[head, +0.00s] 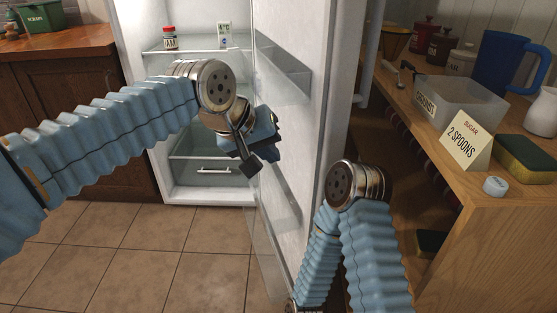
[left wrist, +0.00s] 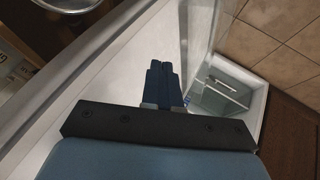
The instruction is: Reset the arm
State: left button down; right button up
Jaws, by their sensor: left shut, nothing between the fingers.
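My left gripper (head: 262,162) is in front of the open fridge (head: 212,185), near the inner side of its open door (head: 335,75). It holds nothing. In the left wrist view my left gripper's fingers (left wrist: 163,70) are together and shut, with the pale door surface behind them. My right arm bends at the lower middle of the head view, in front of the door and beside the wooden counter. Its gripper does not show.
The fridge door has clear shelves. A jam jar (head: 170,38) and a small carton (head: 224,35) stand on a fridge shelf. The wooden counter (head: 490,205) at right holds a clear bin (head: 462,98), a sugar card (head: 463,140), a sponge (head: 527,157) and a blue mug (head: 500,62). Tiled floor is free at lower left.

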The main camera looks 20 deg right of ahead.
pick_arm(q)
jog(key=w+a+f+n, duration=0.1)
jog(key=a+f, duration=0.3)
jog(key=f, duration=0.7)
jog(key=w+a+f+n+g+y, duration=0.15)
jog(key=a+f, duration=0.35)
jog(key=f, duration=0.6)
jog(key=w+a+f, duration=0.2)
jog(key=a+f, duration=0.2)
jog(key=f, duration=0.7)
jog(key=s+a+f+n, duration=0.1)
jog(key=s+a+f, duration=0.6)
jog(key=s+f, duration=0.2)
jog(key=s+a+f+n+g, duration=0.1)
jog(key=s+a+f+n, duration=0.1)
jog(key=s+a+f, duration=0.5)
jog(key=s+f+y, duration=0.1)
jog(key=s+f, duration=0.2)
jog(key=s, duration=0.1)
jog(key=shift+s+a+f, duration=0.15)
jog(key=shift+a+f, duration=0.1)
jog(key=shift+f, duration=0.05)
jog(key=shift+a, duration=0.1)
